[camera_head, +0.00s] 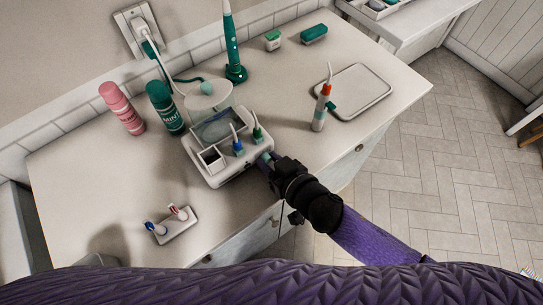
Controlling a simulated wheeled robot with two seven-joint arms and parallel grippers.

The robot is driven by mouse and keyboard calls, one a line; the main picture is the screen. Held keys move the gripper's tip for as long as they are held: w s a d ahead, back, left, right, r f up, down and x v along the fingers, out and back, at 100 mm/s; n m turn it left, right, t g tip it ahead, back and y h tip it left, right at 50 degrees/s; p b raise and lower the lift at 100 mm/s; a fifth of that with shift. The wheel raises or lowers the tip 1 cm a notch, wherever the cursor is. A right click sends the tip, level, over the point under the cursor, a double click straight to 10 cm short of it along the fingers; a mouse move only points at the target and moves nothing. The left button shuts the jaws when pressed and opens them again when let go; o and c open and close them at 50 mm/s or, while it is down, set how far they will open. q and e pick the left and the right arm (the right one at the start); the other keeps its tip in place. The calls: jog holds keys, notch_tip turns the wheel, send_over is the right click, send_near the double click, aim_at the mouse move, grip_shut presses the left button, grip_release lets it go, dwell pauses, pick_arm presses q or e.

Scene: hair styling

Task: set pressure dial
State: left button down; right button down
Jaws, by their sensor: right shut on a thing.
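A white water flosser base (218,178) with a clear tank (214,128) stands on the counter, its pressure dial, a small teal piece (264,157), at its front right end. My right gripper (270,163) reaches up from the lower right and is shut on the dial. The fingers hide much of the dial, and I cannot read its setting. My left gripper is not in view.
Blue (238,147) and green (257,132) tips stand in the base. A handle with an orange band (321,107) stands right of it, near a tray (366,82). A green toothbrush (232,50), pink can (122,108) and green mint can (166,108) stand behind. The front-left counter holds a small tip holder (177,228).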

jog(key=shift+a+n+t+h, duration=0.1)
jog(key=shift+n+t+h, duration=0.25)
jog(key=shift+n, duration=0.25)
jog(key=shift+f+n+t+h+b, duration=0.1)
jog(key=shift+n+t+h+b, duration=0.3)
jog(key=shift+n, duration=0.6)
jog(key=n+b, duration=0.1)
jog(key=n+t+h+b, duration=0.1)
jog(key=shift+s+a+f+n+t, duration=0.1)
jog(key=shift+s+n+t, duration=0.05)
jog(key=shift+n+t, duration=0.15)
jog(key=shift+n+h+b, duration=0.25)
jog(key=shift+n+b, duration=0.2)
jog(key=shift+n, duration=0.05)
jog(key=c, duration=0.7)
grip_release()
jog(key=shift+a, duration=0.1)
jog(key=shift+c, duration=0.2)
